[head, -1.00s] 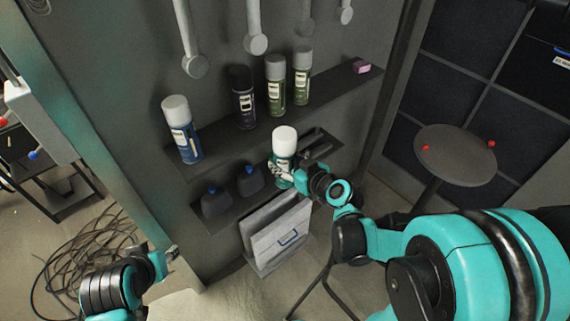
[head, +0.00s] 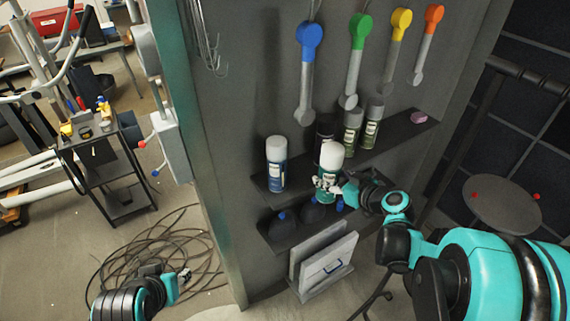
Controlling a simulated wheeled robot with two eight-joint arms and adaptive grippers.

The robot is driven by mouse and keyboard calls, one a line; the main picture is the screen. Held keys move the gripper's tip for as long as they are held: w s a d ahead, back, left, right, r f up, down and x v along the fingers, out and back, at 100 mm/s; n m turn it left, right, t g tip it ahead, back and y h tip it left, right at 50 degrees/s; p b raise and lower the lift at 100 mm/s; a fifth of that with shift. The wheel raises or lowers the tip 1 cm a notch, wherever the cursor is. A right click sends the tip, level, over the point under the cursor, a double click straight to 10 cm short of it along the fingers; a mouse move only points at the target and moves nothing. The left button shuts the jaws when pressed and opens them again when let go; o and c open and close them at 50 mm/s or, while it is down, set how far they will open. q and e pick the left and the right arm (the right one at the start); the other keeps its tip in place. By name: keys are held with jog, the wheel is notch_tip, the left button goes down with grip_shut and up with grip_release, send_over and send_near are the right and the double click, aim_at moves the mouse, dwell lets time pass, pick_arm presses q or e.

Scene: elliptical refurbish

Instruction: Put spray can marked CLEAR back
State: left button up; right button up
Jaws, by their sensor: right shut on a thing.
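My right gripper (head: 327,184) is shut on a green-teal spray can with a white cap (head: 331,160). It holds the can nearly upright in front of the upper shelf (head: 378,155), and the fingers cover part of its lower body. I cannot read its label. On the upper shelf stand a blue can (head: 276,165) at the left, a dark can (head: 324,128) partly hidden behind the held can, and two green cans (head: 352,126) (head: 373,123) further right. My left gripper (head: 184,281) is low at the left, away from the shelves; its jaws are too small to judge.
The lower shelf (head: 275,238) holds dark bottles with blue caps (head: 312,212). A pink block (head: 418,117) lies at the upper shelf's right end. Upper shelf room shows between the blue can and the held can.

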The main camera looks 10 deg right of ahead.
jog(key=x, duration=0.5)
jog(key=r+b+x, duration=0.1)
jog(key=x, duration=0.5)
jog(key=w+r+x, duration=0.1)
jog(key=x, duration=0.5)
jog(key=shift+w+r+b, duration=0.1)
jog(key=shift+r+b, duration=0.15)
jog(key=shift+b, duration=0.15)
jog(key=shift+r, duration=0.1)
jog(key=o, duration=1.4)
jog(key=shift+f, duration=0.2)
jog(key=shift+r, duration=0.15)
